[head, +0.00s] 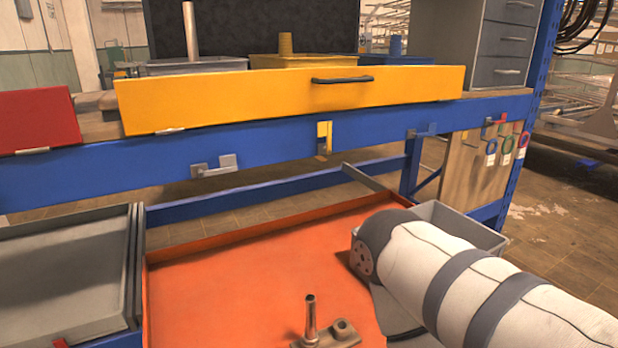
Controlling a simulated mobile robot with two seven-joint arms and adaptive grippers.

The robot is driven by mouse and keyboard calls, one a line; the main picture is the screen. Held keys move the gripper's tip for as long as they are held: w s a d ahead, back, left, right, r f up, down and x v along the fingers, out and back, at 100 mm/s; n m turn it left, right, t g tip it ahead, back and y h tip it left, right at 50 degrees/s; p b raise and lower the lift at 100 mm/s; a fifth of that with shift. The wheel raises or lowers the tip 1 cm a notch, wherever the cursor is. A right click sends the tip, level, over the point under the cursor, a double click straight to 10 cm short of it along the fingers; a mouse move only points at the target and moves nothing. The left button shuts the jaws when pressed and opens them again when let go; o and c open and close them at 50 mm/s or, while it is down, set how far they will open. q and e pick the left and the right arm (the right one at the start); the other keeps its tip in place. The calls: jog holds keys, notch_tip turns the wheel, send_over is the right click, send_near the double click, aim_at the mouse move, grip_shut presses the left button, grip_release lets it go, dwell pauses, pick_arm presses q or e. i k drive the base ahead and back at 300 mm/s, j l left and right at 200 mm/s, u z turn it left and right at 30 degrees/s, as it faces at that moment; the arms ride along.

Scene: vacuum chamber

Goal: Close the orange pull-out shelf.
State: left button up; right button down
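The orange pull-out shelf (225,285) extends toward me from under the workbench, with its flat orange bed and raised rim in view. Its near edge lies outside the picture. A metal part with an upright post (311,320) stands on the shelf near the bottom of the view. My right arm comes in from the lower right and covers the shelf's right side. Its gripper is not visible. My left arm and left gripper are not in view. Whether anything touches the shelf cannot be told.
A grey tray unit (65,265) stands left of the shelf. A grey bin (450,222) is partly hidden behind my arm. Above is the blue bench beam (270,145) with latches, a yellow drawer front (230,100) and a red one (35,120).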

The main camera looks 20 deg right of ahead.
aim_at(248, 287)
jog(key=z, duration=1.6)
jog(key=i+l+u, duration=0.65)
